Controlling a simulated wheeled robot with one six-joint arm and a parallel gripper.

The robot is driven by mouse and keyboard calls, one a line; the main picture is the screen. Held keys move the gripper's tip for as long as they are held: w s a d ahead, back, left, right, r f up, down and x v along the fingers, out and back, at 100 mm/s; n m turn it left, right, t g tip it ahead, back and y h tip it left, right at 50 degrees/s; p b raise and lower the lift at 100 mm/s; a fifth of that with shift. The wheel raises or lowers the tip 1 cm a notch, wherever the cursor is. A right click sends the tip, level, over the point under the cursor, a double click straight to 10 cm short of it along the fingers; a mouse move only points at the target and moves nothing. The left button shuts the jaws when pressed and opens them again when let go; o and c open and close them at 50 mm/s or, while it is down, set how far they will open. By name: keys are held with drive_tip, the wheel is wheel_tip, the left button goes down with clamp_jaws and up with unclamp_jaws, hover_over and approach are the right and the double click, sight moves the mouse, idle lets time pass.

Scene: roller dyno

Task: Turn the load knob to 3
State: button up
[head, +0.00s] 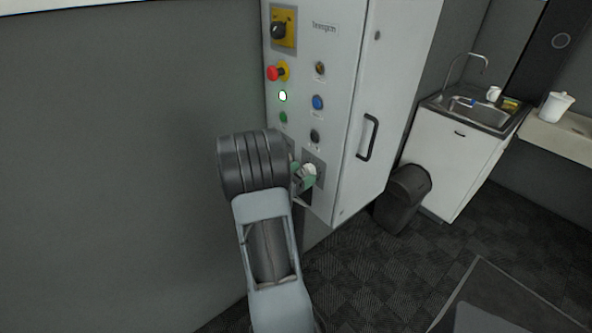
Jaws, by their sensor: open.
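A white control cabinet (345,75) carries several switches and buttons on its front. A pale knob (310,169) sits on a grey plate low on that front; I take it to be the load knob, but its scale and pointer are too small and too covered to read. My gripper (304,176) is at this knob, its greenish fingers open and close beside it. My arm hides part of the plate and the gripper's body. I cannot tell whether the fingers touch the knob.
Above are a black-on-yellow rotary switch (283,29), a red emergency button (274,73), a lit lamp (283,96), a blue button (318,102) and a black knob (315,136). A door handle (368,137) sticks out at right. A dark bin (403,198) stands beside the cabinet.

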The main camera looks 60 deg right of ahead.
drive_tip(key=b+v, duration=0.2)
drive_tip(key=v, duration=1)
drive_tip(key=shift+w+a+b, duration=0.15)
drive_tip(key=shift+a+b, duration=0.2)
